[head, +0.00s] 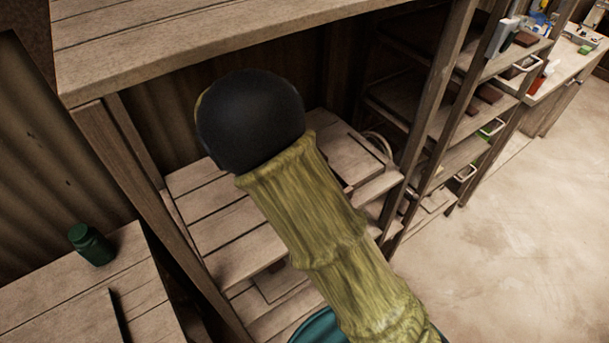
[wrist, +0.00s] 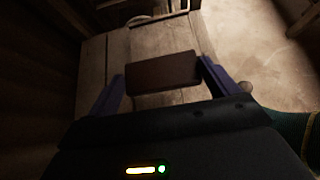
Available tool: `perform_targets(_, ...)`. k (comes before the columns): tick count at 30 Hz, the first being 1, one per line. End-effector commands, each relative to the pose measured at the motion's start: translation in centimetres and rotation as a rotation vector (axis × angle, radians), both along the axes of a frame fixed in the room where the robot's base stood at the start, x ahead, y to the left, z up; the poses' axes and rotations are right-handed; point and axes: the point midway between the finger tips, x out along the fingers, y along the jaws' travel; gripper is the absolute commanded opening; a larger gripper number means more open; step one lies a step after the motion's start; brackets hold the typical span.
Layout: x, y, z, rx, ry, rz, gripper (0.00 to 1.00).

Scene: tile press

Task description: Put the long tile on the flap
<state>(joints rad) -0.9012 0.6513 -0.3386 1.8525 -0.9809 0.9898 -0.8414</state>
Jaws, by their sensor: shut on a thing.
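In the wrist view, my gripper (wrist: 163,74) is shut on a flat brown tile (wrist: 160,71), held crosswise between its two fingers. Behind and below the tile is a pale wooden board surface (wrist: 94,70); I cannot tell whether the tile touches it. In the head view, a plank shelf (head: 212,232) lies under the wooden top, and a panel (head: 358,150) with dark edge lines sits at its right end. I cannot tell for certain which board is the flap. My arm covers the middle of the head view and hides my gripper and the tile.
A wooden overhang (head: 215,40) spans above the shelf, with a post (head: 150,185) at the left. A green jar (head: 92,245) and a thin dark rod (head: 119,315) are on the left table. A rack (head: 430,125) with dark tiles (head: 488,92) stands right. The floor (head: 520,220) is clear.

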Motion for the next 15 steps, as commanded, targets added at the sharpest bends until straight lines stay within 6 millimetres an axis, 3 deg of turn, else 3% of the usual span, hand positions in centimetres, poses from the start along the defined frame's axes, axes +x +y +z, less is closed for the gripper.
perform_targets(8,0.0,0.1,-0.4,-0.002,0.001,0.003,0.57)
perform_targets(15,-0.1,0.1,-4.3,-0.005,0.004,0.005,0.57)
